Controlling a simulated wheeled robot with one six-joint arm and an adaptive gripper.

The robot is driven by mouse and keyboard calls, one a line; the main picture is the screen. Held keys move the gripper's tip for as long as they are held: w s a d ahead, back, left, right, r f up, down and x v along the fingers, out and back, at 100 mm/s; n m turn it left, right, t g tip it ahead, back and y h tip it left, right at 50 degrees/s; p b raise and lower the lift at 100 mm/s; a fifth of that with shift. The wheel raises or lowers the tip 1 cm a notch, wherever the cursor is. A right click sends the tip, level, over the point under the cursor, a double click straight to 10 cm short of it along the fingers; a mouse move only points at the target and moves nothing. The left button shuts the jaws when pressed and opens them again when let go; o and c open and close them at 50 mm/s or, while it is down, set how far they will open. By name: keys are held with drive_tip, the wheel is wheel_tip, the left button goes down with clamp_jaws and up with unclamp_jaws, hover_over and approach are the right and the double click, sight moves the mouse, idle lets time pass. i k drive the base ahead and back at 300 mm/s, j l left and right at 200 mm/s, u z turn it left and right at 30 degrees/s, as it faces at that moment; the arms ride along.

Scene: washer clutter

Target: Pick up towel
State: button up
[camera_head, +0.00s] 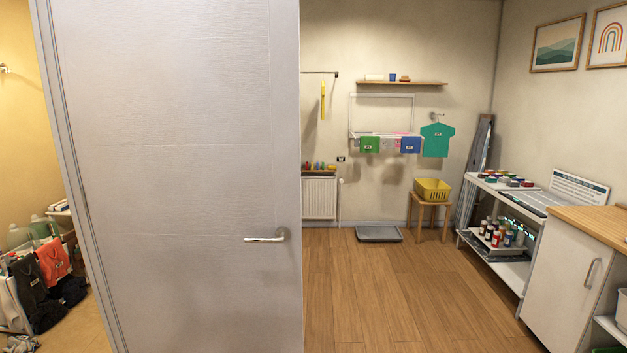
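I cannot single out a towel for certain. A small green cloth (369,144) and a small blue cloth (410,144) hang from a wall rack (382,96) on the far wall. On the left, past the door, a red cloth (53,262) and dark cloths (29,280) hang or lie in a pile. Their exact kind is hard to tell. My gripper is not in view.
A grey door (175,170) with a lever handle (266,237) fills the left-centre, close by. The wooden floor (400,290) is clear to its right. A yellow basket (433,190) sits on a stool (429,211). A white cabinet (568,285) stands at right.

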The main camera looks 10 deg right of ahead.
sight(385, 143)
drive_tip(key=i+l+z, duration=0.4)
drive_tip(key=i, duration=0.7)
drive_tip(key=i+l+z, duration=0.1)
drive_tip(key=i+z, duration=0.3)
drive_tip(key=i, duration=2.55)
drive_tip(key=i+u, duration=0.15)
drive_tip(key=i, duration=0.3)
drive_tip(key=i+l+u, duration=0.15)
drive_tip(key=i, duration=0.25)
drive_tip(key=i+l+u, duration=0.15)
drive_tip(key=i, duration=0.3)
drive_tip(key=i+l+u, duration=0.15)
drive_tip(key=i, duration=0.25)
drive_tip(key=i+l+u, duration=0.5)
drive_tip(key=i+l, duration=0.15)
drive_tip(key=i, duration=0.05)
